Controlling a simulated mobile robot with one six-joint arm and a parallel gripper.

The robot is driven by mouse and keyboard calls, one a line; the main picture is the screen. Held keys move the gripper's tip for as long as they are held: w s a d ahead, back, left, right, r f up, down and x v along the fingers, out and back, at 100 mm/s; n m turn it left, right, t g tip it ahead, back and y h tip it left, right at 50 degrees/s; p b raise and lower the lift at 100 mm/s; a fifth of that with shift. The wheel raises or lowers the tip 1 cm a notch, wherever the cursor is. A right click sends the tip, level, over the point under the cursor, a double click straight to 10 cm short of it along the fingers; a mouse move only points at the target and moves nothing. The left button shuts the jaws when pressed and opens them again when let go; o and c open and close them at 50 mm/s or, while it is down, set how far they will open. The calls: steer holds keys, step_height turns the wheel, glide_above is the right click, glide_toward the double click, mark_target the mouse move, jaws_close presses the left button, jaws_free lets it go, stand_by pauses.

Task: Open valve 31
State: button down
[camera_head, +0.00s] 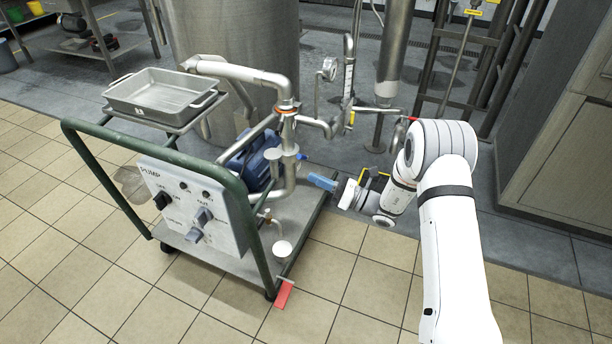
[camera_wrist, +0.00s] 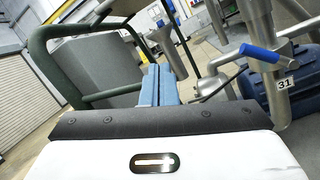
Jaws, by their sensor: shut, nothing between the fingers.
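Valve 31 shows in the wrist view as a blue lever handle (camera_wrist: 262,53) on a steel pipe, with a white number tag 31 (camera_wrist: 285,84) just below it. The lever lies across the pipe at a slant. In the head view a small bit of blue (camera_head: 300,156) beside the cart's upright pipe seems to be the same handle; the tag cannot be read there. My gripper (camera_head: 322,181) is shut and empty, its blue fingers pointing at the pump cart. In the wrist view my gripper (camera_wrist: 160,84) is left of the lever and apart from it.
The green-framed pump cart (camera_head: 197,160) carries a control panel (camera_head: 190,212), a blue motor (camera_head: 245,165) and a steel tray (camera_head: 160,97). A large steel vessel (camera_head: 240,45) stands behind it. A red pedal (camera_head: 284,293) sits at its front corner. Tiled floor in front is clear.

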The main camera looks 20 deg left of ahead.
mark_target(303, 157)
steer(key=w+f+m+t+b, duration=0.2)
steer(key=w+f+m+t, duration=0.2)
steer(key=f+m+t, duration=0.85)
steer(key=w+a+r+n+g+b, duration=0.2)
steer(key=w+a+r+n+b, duration=0.1)
steer(key=w+a, duration=0.4)
steer(key=shift+a+r+b, duration=0.2)
steer(key=shift+r+b, duration=0.1)
steer(key=shift+r, duration=0.45)
steer(key=shift+w+d, duration=0.1)
steer(key=shift+w, duration=0.05)
